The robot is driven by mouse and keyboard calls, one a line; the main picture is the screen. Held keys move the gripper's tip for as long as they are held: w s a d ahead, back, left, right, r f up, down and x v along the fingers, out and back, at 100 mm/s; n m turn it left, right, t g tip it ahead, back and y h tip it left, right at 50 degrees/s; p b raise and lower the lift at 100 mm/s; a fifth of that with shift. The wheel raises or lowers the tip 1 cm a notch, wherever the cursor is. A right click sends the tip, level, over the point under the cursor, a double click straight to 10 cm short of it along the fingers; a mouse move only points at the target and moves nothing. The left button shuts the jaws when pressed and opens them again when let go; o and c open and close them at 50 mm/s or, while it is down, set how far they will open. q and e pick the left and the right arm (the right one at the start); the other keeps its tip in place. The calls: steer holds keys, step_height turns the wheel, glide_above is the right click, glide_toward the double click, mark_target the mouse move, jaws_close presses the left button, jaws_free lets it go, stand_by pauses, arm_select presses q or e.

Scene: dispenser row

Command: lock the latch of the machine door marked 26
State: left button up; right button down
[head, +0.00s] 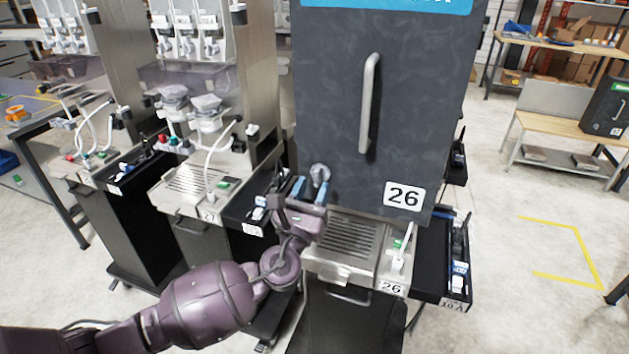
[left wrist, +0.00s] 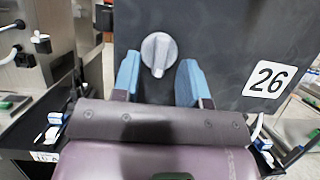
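The machine door (head: 330,90) marked 26 is a dark grey panel with a long vertical handle (head: 370,103) and a white 26 label (head: 404,196). It looks closed. The latch (head: 320,173) is a round silver knob with a raised grip bar near the door's lower left. In the left wrist view the latch (left wrist: 157,54) shows with its bar close to upright. My left gripper (head: 311,187) is open, its blue fingertips on either side of and just below the latch. The gripper (left wrist: 158,80) seems not to touch it. My right gripper is not in view.
Below the door is a metal drip tray (head: 345,240), with a black side bin (head: 440,260) at its right. Other dispensers (head: 205,110) stand close on the left. Open floor (head: 520,310) lies to the right, with a bench (head: 570,128) beyond.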

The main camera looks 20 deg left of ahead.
arm_select(q)
steer(key=shift+w+r, duration=0.25)
steer(key=shift+w, duration=0.35)
jaws_close()
